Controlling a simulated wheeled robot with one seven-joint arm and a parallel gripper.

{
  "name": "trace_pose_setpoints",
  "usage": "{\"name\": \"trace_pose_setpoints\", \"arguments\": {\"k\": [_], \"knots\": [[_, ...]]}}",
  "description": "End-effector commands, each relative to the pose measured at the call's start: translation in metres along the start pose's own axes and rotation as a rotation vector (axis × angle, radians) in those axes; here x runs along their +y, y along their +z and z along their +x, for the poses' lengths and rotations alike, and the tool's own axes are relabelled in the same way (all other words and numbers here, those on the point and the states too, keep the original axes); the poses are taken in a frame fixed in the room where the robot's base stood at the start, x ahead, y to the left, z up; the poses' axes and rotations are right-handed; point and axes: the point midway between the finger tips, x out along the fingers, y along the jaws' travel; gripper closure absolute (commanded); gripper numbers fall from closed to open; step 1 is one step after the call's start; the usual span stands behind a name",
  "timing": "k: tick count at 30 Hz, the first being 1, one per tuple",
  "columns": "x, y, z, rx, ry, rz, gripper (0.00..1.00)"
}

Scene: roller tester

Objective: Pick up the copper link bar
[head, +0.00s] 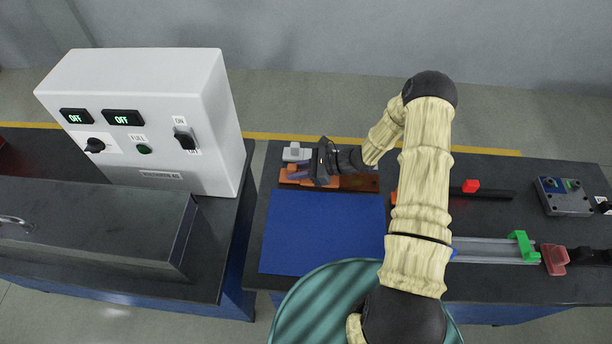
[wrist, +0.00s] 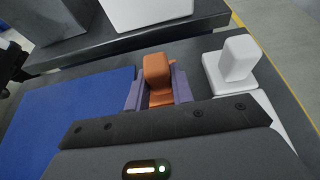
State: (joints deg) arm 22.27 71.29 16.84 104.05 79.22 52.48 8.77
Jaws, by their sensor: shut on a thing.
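The copper link bar (wrist: 157,68) is an orange-copper piece with a raised block. In the wrist view it stands between the two purple fingers of my gripper (wrist: 158,91), which is shut on it. In the head view my gripper (head: 301,172) reaches in from the right, low over the back left of the right-hand table. Orange parts of the copper link bar (head: 287,178) show around the fingers, and my gripper hides much of the rest. I cannot tell whether the bar touches the surface under it.
A white block piece (head: 296,153) stands close behind the bar; it also shows in the wrist view (wrist: 238,60). A blue mat (head: 322,232) lies clear in front. A white control box (head: 150,120) stands left. Rails with green and red parts (head: 522,243) lie right.

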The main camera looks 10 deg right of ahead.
Motion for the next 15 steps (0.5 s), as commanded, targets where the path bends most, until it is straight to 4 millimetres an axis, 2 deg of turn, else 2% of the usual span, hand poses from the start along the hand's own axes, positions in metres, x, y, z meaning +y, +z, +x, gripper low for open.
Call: {"name": "trace_pose_setpoints", "arguments": {"k": [10,15], "knots": [[0.0,0.004,0.0,-0.002,0.001,-0.003,1.0],[-0.001,0.016,-0.005,-0.002,0.0,-0.004,1.0]]}}
